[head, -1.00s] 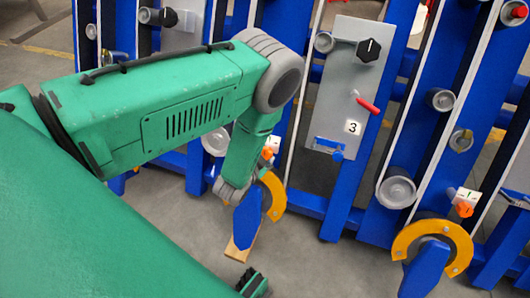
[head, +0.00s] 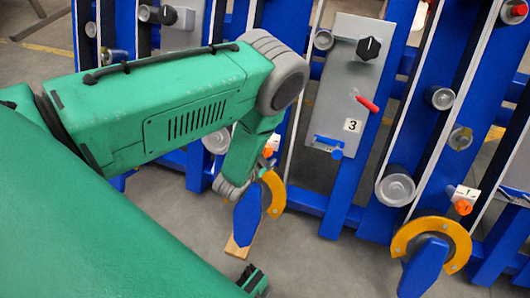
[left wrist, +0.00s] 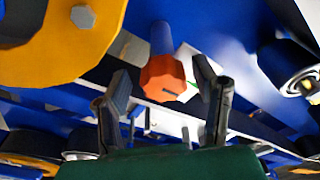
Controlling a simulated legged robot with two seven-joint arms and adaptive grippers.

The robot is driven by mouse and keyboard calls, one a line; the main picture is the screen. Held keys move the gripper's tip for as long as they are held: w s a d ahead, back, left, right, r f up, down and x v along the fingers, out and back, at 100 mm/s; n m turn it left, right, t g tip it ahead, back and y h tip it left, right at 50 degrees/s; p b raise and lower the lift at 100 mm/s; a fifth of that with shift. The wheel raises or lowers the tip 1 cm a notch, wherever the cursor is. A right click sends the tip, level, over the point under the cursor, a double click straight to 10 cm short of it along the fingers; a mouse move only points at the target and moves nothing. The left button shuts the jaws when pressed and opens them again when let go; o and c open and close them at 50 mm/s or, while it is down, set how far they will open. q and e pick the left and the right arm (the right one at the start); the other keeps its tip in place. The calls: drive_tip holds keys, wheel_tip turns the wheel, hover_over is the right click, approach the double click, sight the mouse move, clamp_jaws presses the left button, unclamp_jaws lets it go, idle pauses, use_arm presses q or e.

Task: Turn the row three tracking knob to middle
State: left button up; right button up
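An orange tracking knob (head: 267,152) sits on a white labelled plate, left of the panel marked 3. It also shows in the left wrist view as a faceted orange knob (left wrist: 163,77) on a blue shaft. My left gripper (left wrist: 162,86) is open, with its dark fingertips on either side of the knob. A narrow gap shows on both sides, and nothing is gripped. In the head view the left fingers are hidden near the yellow guard, beyond my forearm. The pointer setting of the knob cannot be read.
A yellow curved guard (left wrist: 60,40) lies close at upper left in the wrist view. The grey panel (head: 345,90) marked 3 carries a black knob (head: 368,48) and a red lever (head: 367,104). Another orange knob (head: 463,207) is at right. Blue frame bars surround these parts.

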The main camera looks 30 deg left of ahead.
use_arm(q)
drive_tip(key=shift+r, duration=0.1)
drive_tip(key=v, duration=1.2)
drive_tip(key=s+d+n+g+h, duration=0.2)
drive_tip(key=s+n+g, duration=0.4)
drive_tip(key=s+g, duration=0.95)
drive_tip(key=s+r+t+p, duration=0.3)
drive_tip(key=r+p, duration=0.9)
drive_tip(key=p, duration=0.1)
drive_tip(key=shift+s, duration=0.3)
